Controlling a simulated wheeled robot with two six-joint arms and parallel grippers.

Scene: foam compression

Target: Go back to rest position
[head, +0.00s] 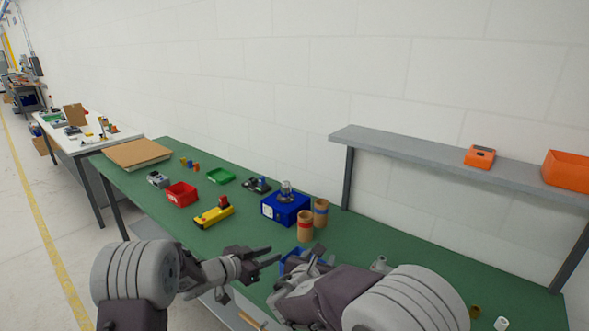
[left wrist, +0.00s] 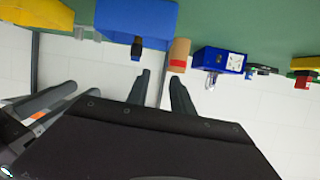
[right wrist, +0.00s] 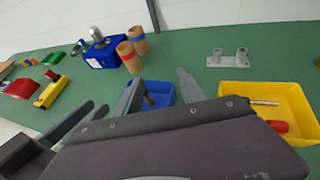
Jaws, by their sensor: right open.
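My left gripper (head: 272,256) is over the front of the green table, with its fingers apart and nothing between them. Its fingers also show apart in the left wrist view (left wrist: 162,90). My right gripper (head: 314,257) is close to its right, partly hidden by its own arm. In the right wrist view its fingers (right wrist: 158,90) are spread and hold nothing. A small blue bin (right wrist: 160,93) appears behind and between these fingers; in the head view it is mostly hidden (head: 290,262).
A blue box (head: 283,211) and two cardboard tubes (head: 305,227) stand just beyond the grippers. A yellow bin (right wrist: 290,107) and a grey bracket (right wrist: 228,60) lie to the right. A grey shelf (head: 420,153) rises at the back right. A yellow switch box (head: 213,215) is left.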

